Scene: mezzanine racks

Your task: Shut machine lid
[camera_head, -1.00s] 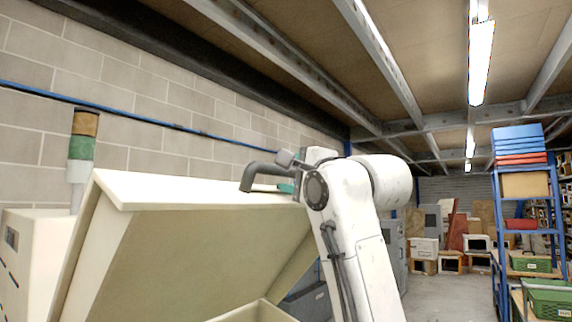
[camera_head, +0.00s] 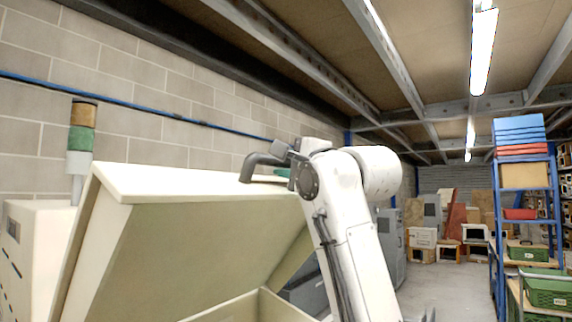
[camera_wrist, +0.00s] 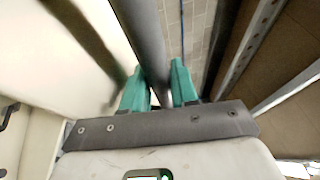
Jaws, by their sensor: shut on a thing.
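The machine lid (camera_head: 200,240) is a large cream panel, tilted open, in the left half of the head view. A dark grey bar handle (camera_head: 262,160) is on its upper right edge. My gripper (camera_wrist: 160,85) has green fingers, one on each side of the dark handle bar in the wrist view, and is shut on it. In the head view the gripper is mostly hidden behind my white arm. The cream machine body (camera_head: 235,310) shows below the lid, its opening partly in view.
A signal light (camera_head: 81,140) with amber and green sections stands at the left. A block wall (camera_head: 150,100) is behind the lid. A blue rack (camera_head: 525,200) with bins stands at the right. Boxes sit at the back, with clear floor (camera_head: 445,285) before them.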

